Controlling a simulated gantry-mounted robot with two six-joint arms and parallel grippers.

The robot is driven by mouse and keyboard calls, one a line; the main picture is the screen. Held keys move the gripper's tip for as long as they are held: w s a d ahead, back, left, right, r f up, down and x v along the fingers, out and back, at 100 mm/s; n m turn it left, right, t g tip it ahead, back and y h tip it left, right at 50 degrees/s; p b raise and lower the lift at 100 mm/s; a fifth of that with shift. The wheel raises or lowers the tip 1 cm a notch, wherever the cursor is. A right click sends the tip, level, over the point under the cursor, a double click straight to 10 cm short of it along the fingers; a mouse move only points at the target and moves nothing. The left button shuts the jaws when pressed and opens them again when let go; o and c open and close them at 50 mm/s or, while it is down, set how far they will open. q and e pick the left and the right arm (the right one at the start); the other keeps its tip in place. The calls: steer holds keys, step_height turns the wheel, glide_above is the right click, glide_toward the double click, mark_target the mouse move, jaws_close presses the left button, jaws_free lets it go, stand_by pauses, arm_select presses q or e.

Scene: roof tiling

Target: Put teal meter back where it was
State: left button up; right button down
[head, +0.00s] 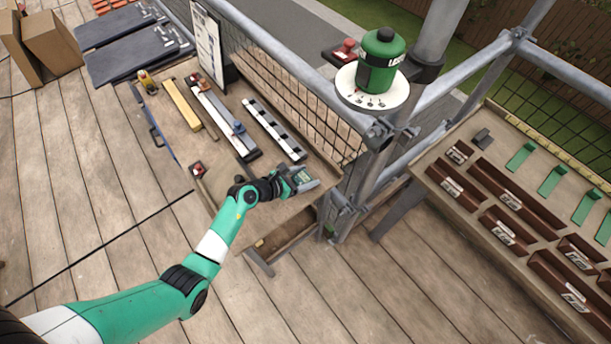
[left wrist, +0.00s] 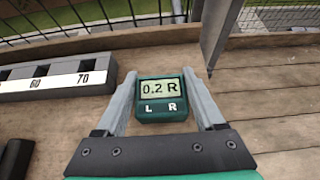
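The teal meter (left wrist: 163,100) has a screen reading "0.2 R" with the letters L and R below it. It also shows in the head view (head: 302,176), at the right end of the wooden workbench. My left gripper (head: 296,181) has its two grey fingers on either side of the meter, seemingly touching both sides. In the left wrist view the fingers (left wrist: 160,80) frame the meter with no clear gap. I cannot tell whether the meter rests on the bench or is just above it. My right gripper is not in view.
A black-and-white marked bar (head: 273,129) lies just beyond the meter. A long white level (head: 222,117) and a yellow bar (head: 182,104) lie further left. A mesh fence and scaffold pole (head: 378,150) stand close on the right. A green canister (head: 380,62) sits above.

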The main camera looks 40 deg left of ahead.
arm_select(q)
steer(key=o, duration=0.4)
steer(key=shift+s+r, duration=0.1)
steer(key=shift+r, duration=0.2)
steer(key=p+v, duration=0.5)
steer(key=v, duration=0.6)
steer(key=shift+s+a+r+p, duration=0.1)
steer(key=shift+s+p, duration=0.05)
steer(key=shift+p, duration=0.2)
steer(key=shift+s, duration=0.2)
